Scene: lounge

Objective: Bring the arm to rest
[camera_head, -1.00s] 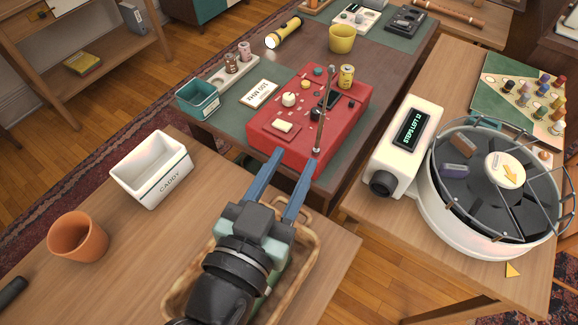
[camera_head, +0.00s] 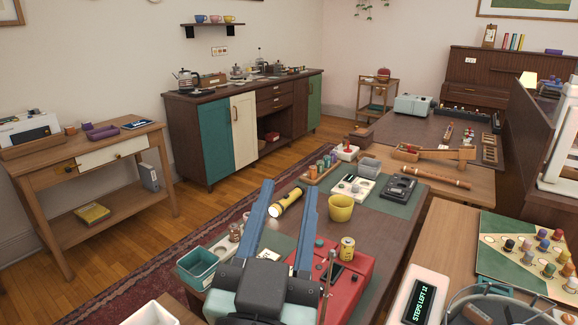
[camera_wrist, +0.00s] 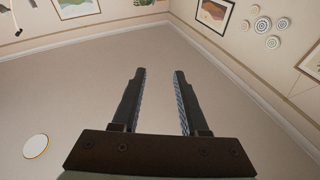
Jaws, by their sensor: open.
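My gripper (camera_head: 286,225) is in the lower middle of the head view, with its two blue fingers apart and nothing between them. It is raised in front of the dark table (camera_head: 380,240) and hides part of the red box (camera_head: 345,287). In the wrist view my gripper (camera_wrist: 158,98) also shows open and empty, with the fingers pointing at a bare pale surface that looks like ceiling or upper wall. No object touches the fingers.
A teal bin (camera_head: 197,268) is at the left. A sideboard (camera_head: 222,139) is farther back. Floor (camera_head: 135,235) is clear at left.

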